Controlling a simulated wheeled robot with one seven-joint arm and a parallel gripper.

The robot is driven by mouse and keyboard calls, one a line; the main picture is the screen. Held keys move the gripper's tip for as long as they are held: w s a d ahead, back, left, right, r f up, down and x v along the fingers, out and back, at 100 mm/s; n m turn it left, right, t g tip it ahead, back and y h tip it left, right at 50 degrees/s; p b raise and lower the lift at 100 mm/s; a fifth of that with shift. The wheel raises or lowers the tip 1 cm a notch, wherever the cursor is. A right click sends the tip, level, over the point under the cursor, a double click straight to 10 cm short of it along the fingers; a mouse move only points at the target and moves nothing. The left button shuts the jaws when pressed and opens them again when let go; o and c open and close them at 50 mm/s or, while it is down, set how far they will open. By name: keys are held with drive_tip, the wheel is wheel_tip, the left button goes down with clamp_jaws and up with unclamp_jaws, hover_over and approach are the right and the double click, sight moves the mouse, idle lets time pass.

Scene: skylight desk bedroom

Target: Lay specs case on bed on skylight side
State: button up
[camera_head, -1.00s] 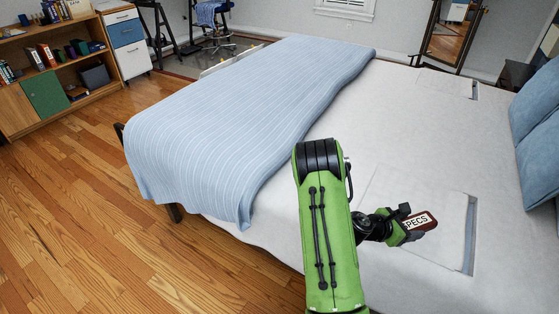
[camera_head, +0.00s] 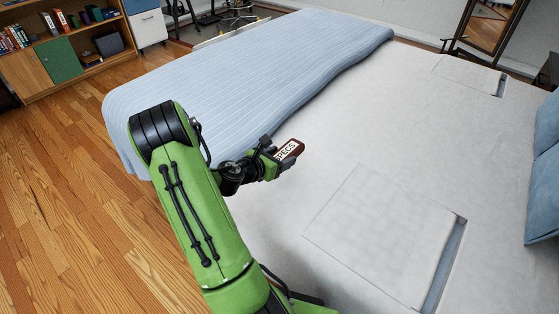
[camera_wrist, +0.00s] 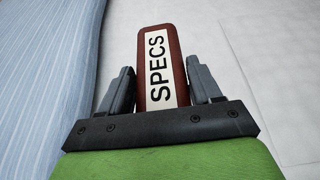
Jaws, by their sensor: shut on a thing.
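The specs case (camera_head: 290,150) is dark red with a white label reading SPECS. It also shows in the wrist view (camera_wrist: 162,68), between the two fingers of my gripper (camera_wrist: 162,88). In the head view my gripper (camera_head: 277,158) is shut on the case and holds it over the bed, near the edge of the blue blanket. The bed has a white sheet (camera_head: 400,130) and a striped light blue blanket (camera_head: 250,75) along its left part. How high the case is above the sheet is hard to tell.
A flat square panel (camera_head: 385,235) lies on the near part of the sheet, and a similar one (camera_head: 468,72) lies at the far right. Blue pillows (camera_head: 545,170) are at the right edge. A bookshelf (camera_head: 75,60) and a standing mirror (camera_head: 490,25) are farther back. The middle sheet is clear.

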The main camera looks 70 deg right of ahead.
sight(279, 186)
wheel_tip(279, 186, down, 10)
drive_tip(key=b, duration=0.4)
drive_tip(key=shift+a, duration=0.1)
drive_tip(key=shift+f, duration=0.1)
drive_tip(key=o, duration=1.1)
drive_tip(key=shift+r, duration=0.25)
drive_tip(key=p+v, duration=0.2)
drive_tip(key=v, duration=1)
